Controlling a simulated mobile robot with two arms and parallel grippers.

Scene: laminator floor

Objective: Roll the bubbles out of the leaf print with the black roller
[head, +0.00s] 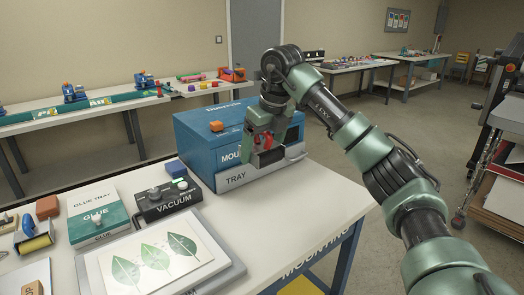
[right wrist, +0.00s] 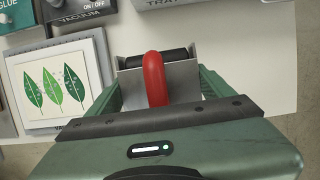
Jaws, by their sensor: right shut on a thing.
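The leaf print (head: 200,262), a white sheet with three green leaves, lies on a grey plate (head: 228,276) at the table's front. It also shows at the left of the right wrist view (right wrist: 52,114). Single bubbles are too small to make out surely. My right gripper (head: 264,132) is shut on the red handle (right wrist: 154,78) of the black roller (right wrist: 158,57). It holds the roller in front of the blue mounting box, to the right of and behind the print, apart from the print. Whether the roller touches anything there, I cannot tell. My left gripper is not in view.
The blue box (head: 203,138) with its grey tray stands at the table's back. A vacuum unit (head: 168,206) and a glue tray box (head: 97,221) stand behind the print. A yellow roller (head: 36,243) lies at the left. The table (head: 290,205) right of the print is clear.

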